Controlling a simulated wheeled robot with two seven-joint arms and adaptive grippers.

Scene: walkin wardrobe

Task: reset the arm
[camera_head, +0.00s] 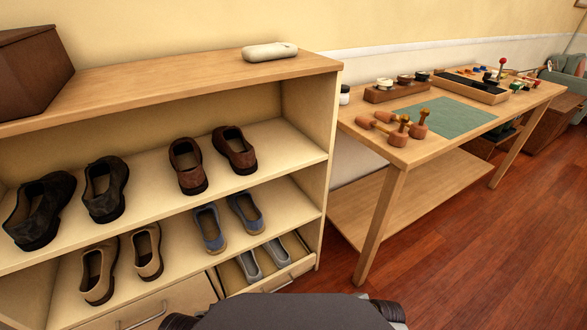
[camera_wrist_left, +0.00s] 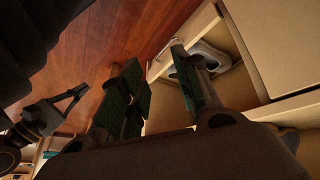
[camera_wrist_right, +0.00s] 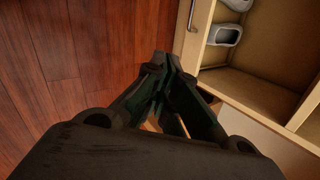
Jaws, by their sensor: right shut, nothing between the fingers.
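My left gripper (camera_wrist_left: 155,56) is open, its two green-padded fingers apart with nothing between them. It hangs near the drawer front of the shoe cabinet, with floor visible past one finger. My right gripper (camera_wrist_right: 163,60) is shut and empty, its fingertips meeting beside the edge of the pulled-out drawer. Neither gripper shows in the head view. The open drawer (camera_head: 293,272) holds a pair of grey shoes (camera_head: 262,259), and grey shoes also show in the left wrist view (camera_wrist_left: 213,57) and the right wrist view (camera_wrist_right: 224,35).
The shoe cabinet (camera_head: 295,110) carries several pairs of shoes, with a dark brown box (camera_head: 32,66) and a pale case (camera_head: 269,51) on top. A wooden table (camera_head: 393,182) with a green mat (camera_head: 447,115) stands at right. The wooden floor (camera_head: 450,265) in front is clear.

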